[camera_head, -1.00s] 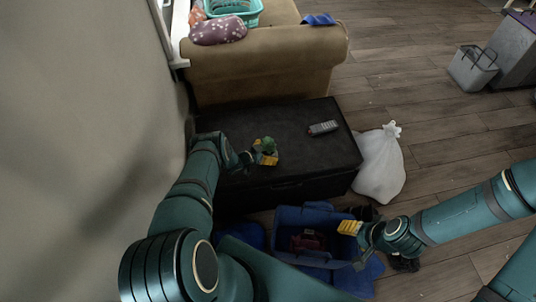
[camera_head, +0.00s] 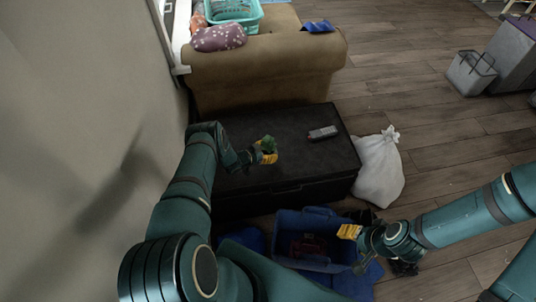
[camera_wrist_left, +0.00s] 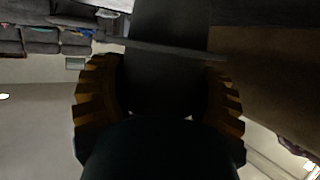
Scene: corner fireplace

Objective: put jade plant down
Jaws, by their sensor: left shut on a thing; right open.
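The jade plant (camera_head: 269,143) is a small green clump over the left half of the black chest (camera_head: 315,165). My left gripper (camera_head: 265,152), with yellow fingertips, is shut on it from the left. I cannot tell whether the plant touches the chest top. In the left wrist view, the two ridged fingers (camera_wrist_left: 160,105) are on either side of a dark shape, probably the pot; the leaves are not visible there. My right gripper (camera_head: 350,231) is open and empty, by the right side of a blue bin.
A remote (camera_head: 323,133) lies on the chest, right of the plant. A white bag (camera_head: 380,170) stands against the chest's right side. The blue bin (camera_head: 312,225) is in front of it. A tan sofa (camera_head: 265,65) is behind. The chest's middle is bare.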

